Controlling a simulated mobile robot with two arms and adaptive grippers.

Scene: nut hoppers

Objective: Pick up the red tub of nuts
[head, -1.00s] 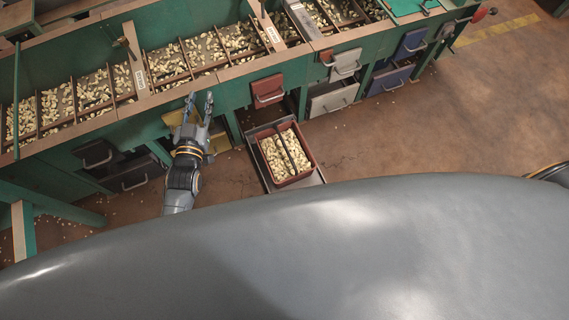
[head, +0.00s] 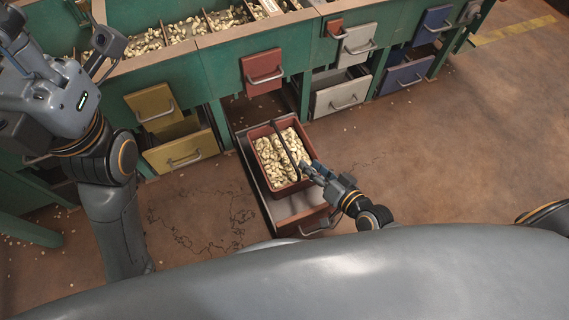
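The red tub of nuts (head: 308,148) sits upright in a pulled-out lower drawer (head: 262,183). It is filled with pale nuts, and a dark bar (head: 283,143) runs across its top. My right gripper (head: 309,168) is at the tub's near right corner, close to the rim and the bar's near end. Its fingers are small and overlap the tub, so I cannot tell whether they touch it or are closed. My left gripper (head: 66,48) is raised large at the upper left, fingers spread and empty, away from the tub.
The green hopper bench (head: 215,68) runs along the back, with yellow (head: 151,106), red (head: 262,70), white (head: 357,48) and blue drawers (head: 433,24). The open drawer's red front (head: 304,216) stands on the near side. The floor (head: 450,140) to the right is clear.

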